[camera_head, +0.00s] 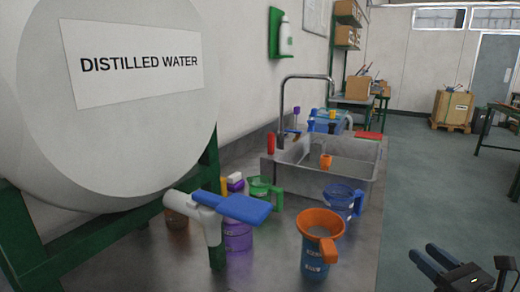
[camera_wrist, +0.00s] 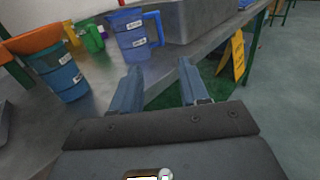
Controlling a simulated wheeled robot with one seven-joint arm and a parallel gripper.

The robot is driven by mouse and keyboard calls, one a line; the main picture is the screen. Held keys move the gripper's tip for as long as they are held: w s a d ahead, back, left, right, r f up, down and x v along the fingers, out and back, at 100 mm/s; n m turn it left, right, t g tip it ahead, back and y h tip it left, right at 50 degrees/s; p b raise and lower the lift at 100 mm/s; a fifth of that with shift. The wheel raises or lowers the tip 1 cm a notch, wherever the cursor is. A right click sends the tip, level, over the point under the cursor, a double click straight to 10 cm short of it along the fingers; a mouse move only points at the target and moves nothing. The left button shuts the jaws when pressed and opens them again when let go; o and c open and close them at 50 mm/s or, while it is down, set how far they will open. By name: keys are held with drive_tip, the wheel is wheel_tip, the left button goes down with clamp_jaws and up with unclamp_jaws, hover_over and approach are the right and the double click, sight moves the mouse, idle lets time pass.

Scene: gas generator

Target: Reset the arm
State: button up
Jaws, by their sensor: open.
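My gripper (camera_wrist: 158,88) is in the wrist view with its two fingers apart and nothing between them. It also shows in the head view (camera_head: 440,262) at the lower right, off the counter's right edge and above the floor. A blue jug (camera_head: 315,255) with an orange funnel (camera_head: 320,224) on top stands on the counter, left of my gripper. A second blue jug (camera_head: 343,200) stands farther back, near the sink. Both blue jugs show in the wrist view, with the funnel jug (camera_wrist: 60,75) at left and the other (camera_wrist: 134,32) near the fingertips' far side.
A distilled water tank (camera_head: 110,150) with a blue-handled tap (camera_head: 243,208) is at left. A purple container (camera_head: 238,236), a green jug (camera_head: 264,190) and a sink (camera_head: 345,170) are on the counter (camera_head: 365,245). A yellow sign (camera_wrist: 233,57) stands below its edge.

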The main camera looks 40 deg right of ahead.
drive_tip(key=a+r+m+t+y, duration=0.15)
drive_tip(key=a+m, duration=0.35)
drive_tip(key=a, duration=0.6)
drive_tip(key=a+r+m+t+y, duration=0.1)
drive_tip(key=a+m+t+y, duration=0.1)
drive_tip(key=a+m, duration=0.65)
drive_tip(key=s+a+m+g+y+p, duration=0.1)
drive_tip(key=s+a+m+g+y, duration=0.2)
drive_tip(key=s+a+m, duration=0.9)
drive_tip(key=a+m+g, duration=0.2)
drive_tip(key=a+m, duration=0.2)
drive_tip(key=m, duration=0.1)
drive_tip(key=shift+s+a+f, duration=0.25)
drive_tip(key=shift+s+a, duration=0.05)
drive_tip(key=shift+s, duration=0.05)
